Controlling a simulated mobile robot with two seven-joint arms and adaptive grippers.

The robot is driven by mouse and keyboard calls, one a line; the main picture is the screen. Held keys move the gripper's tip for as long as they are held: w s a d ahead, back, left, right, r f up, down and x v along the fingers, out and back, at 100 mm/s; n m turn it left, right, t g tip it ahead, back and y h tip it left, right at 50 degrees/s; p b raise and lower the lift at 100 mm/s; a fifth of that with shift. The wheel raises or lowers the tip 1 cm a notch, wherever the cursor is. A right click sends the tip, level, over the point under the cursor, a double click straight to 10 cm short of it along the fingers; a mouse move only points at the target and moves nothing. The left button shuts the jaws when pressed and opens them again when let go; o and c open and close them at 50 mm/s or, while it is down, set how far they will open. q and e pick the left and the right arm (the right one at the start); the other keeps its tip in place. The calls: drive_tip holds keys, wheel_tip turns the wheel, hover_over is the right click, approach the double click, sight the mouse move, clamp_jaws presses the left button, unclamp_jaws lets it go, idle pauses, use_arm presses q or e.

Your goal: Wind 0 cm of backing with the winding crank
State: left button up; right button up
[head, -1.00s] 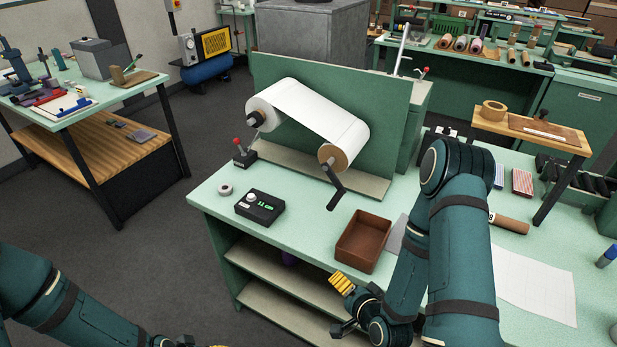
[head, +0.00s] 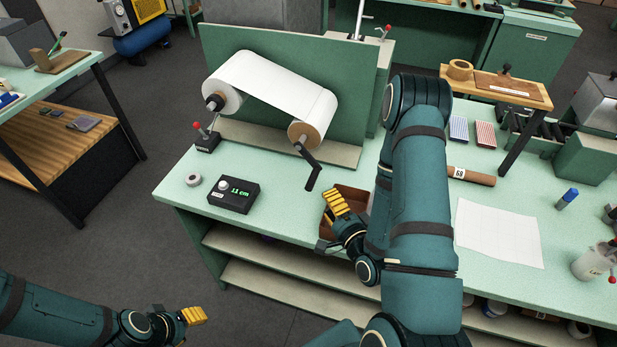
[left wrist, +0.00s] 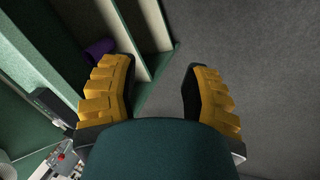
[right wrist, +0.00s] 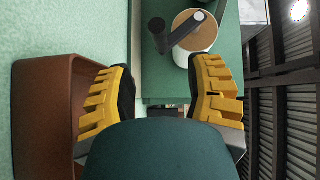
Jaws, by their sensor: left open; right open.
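The winding crank (head: 308,167) is a dark arm on the end of the lower take-up roll (head: 309,129), hanging down to the right. White backing (head: 275,84) spans from the upper left roll (head: 221,97) to it. A black counter box (head: 234,195) with a green display seems to read 11 cm. My right gripper (head: 335,205) is open and empty over the brown tray, just below the crank. The right wrist view shows the crank (right wrist: 181,34) beyond its open fingers (right wrist: 164,92). My left gripper (head: 194,316) is open, low in front of the bench; its fingers also show in the left wrist view (left wrist: 157,92).
A brown tray (head: 354,195) sits partly behind my right gripper. A red-knobbed lever (head: 205,137) and a tape ring (head: 193,180) stand at the bench's left. A green panel (head: 350,90) stands behind the rolls. A white sheet (head: 498,234) lies to the right.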

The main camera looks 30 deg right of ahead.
sight(314, 183)
drive_tip(key=w+b, duration=0.3)
drive_tip(key=b, duration=0.1)
drive_tip(key=w+b, duration=0.2)
drive_tip(key=b, duration=0.3)
drive_tip(key=w+f+b, duration=0.1)
drive_tip(key=w+b, duration=0.2)
drive_tip(key=b, duration=0.2)
drive_tip(key=shift+w+d, duration=0.3)
drive_tip(key=shift+w, duration=0.05)
drive_tip(key=shift+w+b, duration=0.25)
drive_tip(key=shift+b, duration=0.45)
use_arm(q)
wheel_tip(314, 183, down, 16)
drive_tip(key=s, duration=0.1)
drive_tip(key=shift+s+d+f+g, duration=0.2)
drive_tip(key=shift+s+d+g, duration=0.05)
drive_tip(key=shift+d+g, duration=0.05)
use_arm(e)
drive_tip(key=shift+w+d+r, duration=0.1)
drive_tip(key=shift+w, duration=1.25)
clamp_jaws()
